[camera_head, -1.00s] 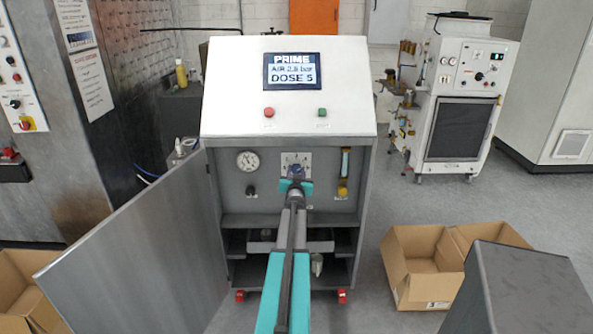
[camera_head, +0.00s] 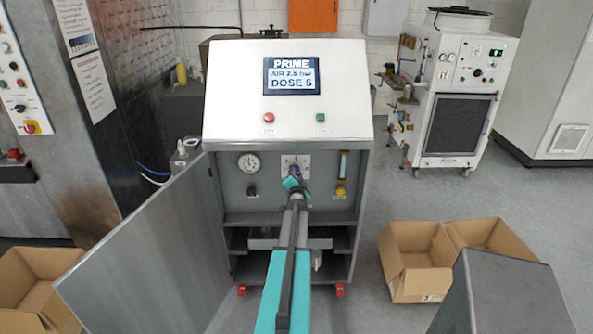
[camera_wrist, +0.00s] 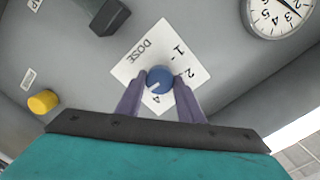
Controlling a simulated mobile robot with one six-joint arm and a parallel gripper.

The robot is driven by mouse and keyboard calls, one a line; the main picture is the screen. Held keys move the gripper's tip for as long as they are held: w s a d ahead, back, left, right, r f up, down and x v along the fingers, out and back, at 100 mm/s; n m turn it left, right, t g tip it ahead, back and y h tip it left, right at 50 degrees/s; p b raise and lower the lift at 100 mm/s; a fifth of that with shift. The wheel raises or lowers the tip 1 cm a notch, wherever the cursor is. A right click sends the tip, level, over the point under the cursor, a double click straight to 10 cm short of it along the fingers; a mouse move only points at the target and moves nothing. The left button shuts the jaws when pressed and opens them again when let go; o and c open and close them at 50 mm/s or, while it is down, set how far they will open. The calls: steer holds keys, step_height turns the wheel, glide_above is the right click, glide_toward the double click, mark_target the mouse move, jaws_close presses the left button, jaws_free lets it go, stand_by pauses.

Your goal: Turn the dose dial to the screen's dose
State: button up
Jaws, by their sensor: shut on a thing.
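The blue dose dial (camera_wrist: 160,77) sits on a white plate (camera_wrist: 143,50) lettered DOSE, with 1, 2 and 4 readable. The dial's white mark points to the lower left in the wrist view, near the 4; the left finger may hide another number. My gripper (camera_wrist: 158,84) is shut on the dial, one finger on each side. In the head view the gripper (camera_head: 293,184) covers part of the dial and plate (camera_head: 290,162). The screen (camera_head: 291,76) reads PRIME, AIR 2.5 bar and what looks like DOSE 5.
A pressure gauge (camera_head: 249,163) and a black knob (camera_head: 252,191) are left of the dial. A yellow knob (camera_head: 341,189) below a clear tube is right. The open cabinet door (camera_head: 150,255) stands at left. Cardboard boxes (camera_head: 415,262) lie on the floor at right.

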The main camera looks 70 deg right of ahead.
steer(key=shift+w+a+f+m, duration=0.1)
steer(key=shift+w+f+m, duration=0.1)
steer(key=shift+m, duration=0.3)
steer(key=o, duration=1.1)
steer(key=shift+c, duration=0.2)
steer(key=shift+s+r, duration=0.1)
steer(key=b+v, duration=0.3)
steer(key=v, duration=1)
steer(key=shift+a, duration=0.35)
steer(key=shift+s, duration=0.1)
